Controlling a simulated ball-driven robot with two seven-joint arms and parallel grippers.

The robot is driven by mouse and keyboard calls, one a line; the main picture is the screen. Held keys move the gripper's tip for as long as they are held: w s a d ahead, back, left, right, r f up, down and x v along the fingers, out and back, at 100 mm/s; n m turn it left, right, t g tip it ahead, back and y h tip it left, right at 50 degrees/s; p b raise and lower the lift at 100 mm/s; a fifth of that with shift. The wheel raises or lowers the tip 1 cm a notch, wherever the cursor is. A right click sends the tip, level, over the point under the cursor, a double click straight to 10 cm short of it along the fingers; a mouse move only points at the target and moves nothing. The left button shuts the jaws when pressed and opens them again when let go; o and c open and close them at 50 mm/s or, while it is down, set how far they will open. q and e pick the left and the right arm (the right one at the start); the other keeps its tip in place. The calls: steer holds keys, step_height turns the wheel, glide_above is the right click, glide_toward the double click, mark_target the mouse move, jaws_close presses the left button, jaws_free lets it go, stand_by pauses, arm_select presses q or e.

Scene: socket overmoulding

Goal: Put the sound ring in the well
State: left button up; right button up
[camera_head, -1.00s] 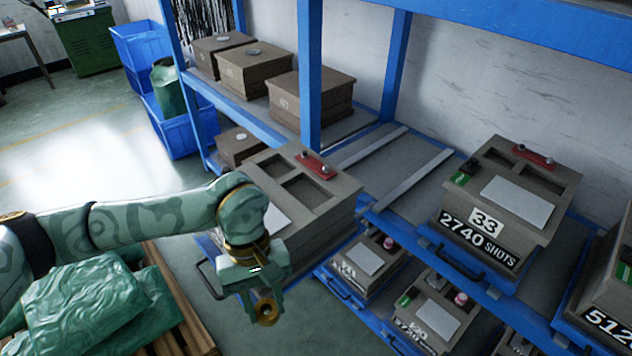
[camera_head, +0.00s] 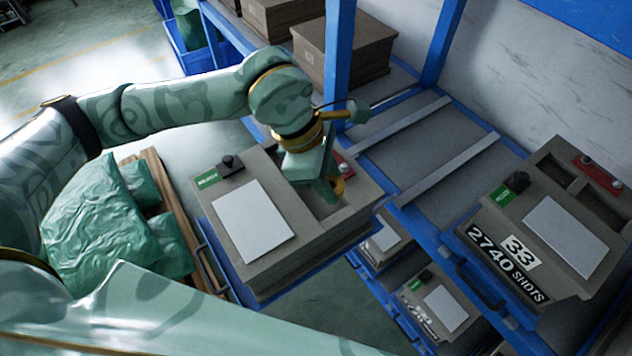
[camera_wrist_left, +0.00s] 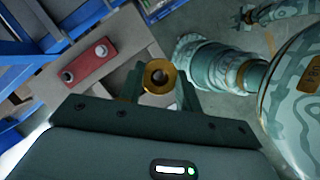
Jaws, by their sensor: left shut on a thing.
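My left gripper (camera_head: 335,187) is shut on the brass sound ring (camera_head: 339,186). The ring also shows between the two fingers in the left wrist view (camera_wrist_left: 159,76), with its dark hole facing the camera. The gripper is over the recessed part of the near grey-brown mould (camera_head: 275,258). The well, a sunken pocket (camera_head: 325,207) in the mould top, is partly covered by the gripper. I cannot tell whether the ring is above the pocket floor or touching it.
The near mould carries a white sheet (camera_head: 252,222), a black knob (camera_head: 231,163) and a red bar (camera_wrist_left: 90,62). A similar mould marked 33 (camera_head: 545,235) stands on the blue rack at right. Green sacks (camera_head: 105,215) lie at left. Empty rails (camera_head: 450,168) lie between.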

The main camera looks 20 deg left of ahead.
arm_select(q)
glide_above(315, 197)
steer(key=f, duration=0.5)
steer(key=shift+s+d+f, duration=0.2)
steer(key=shift+d, duration=0.05)
steer(key=shift+w+a+f, duration=0.1)
steer(key=shift+f, duration=0.8)
steer(key=shift+w+a+f, duration=0.1)
steer(key=shift+f, duration=0.8)
steer(key=shift+f+b, duration=0.2)
steer(key=shift+b, duration=0.1)
steer(key=o, duration=0.8)
steer(key=shift+r, duration=0.15)
steer(key=v, duration=1.2)
steer(key=shift+r, duration=0.1)
